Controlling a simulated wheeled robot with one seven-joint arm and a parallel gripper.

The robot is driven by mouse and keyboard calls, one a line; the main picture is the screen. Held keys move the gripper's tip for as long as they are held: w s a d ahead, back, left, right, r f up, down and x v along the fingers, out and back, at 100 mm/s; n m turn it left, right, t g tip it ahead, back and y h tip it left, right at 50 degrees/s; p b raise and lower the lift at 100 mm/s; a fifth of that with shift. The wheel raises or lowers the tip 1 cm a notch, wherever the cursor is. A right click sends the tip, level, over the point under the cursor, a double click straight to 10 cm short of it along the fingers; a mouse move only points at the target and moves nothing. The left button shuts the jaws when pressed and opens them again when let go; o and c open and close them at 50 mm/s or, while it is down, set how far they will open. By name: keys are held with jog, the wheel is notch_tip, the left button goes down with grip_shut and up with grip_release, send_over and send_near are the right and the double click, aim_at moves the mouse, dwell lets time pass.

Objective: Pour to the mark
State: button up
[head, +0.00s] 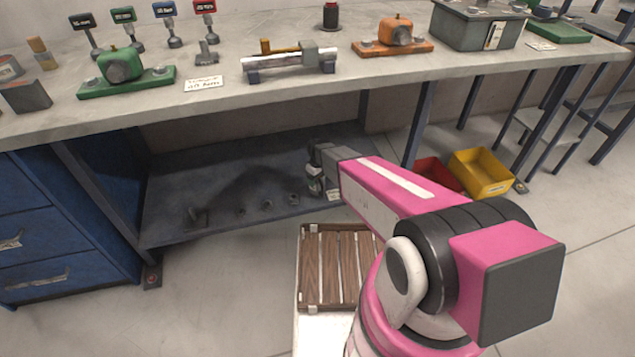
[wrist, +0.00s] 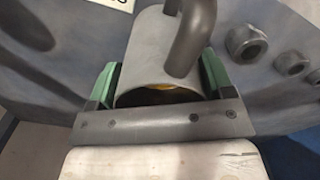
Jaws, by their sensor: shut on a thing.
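My gripper (head: 322,165) reaches in over the lower shelf under the bench. In the wrist view its green-padded fingers (wrist: 158,80) are closed on both sides of a grey rounded vessel (wrist: 145,45). A thick dark curved bar, perhaps its handle, crosses the vessel's upper right. A small patch of yellow shows inside the vessel's near opening. A dark strip with screws lies across the near side of it. In the head view the held vessel is mostly hidden by my gripper and arm. I cannot make out a mark in either view.
The dark lower shelf (head: 225,200) carries several small grey fittings. The bench top (head: 350,75) above holds green and orange fixtures and small signs. A yellow bin (head: 482,172) and a red bin (head: 437,175) stand right. A slatted wooden tray (head: 338,268) is below my arm.

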notch_tip(320, 180, up, 8)
jog(key=shift+r, duration=0.15)
dwell(0.6)
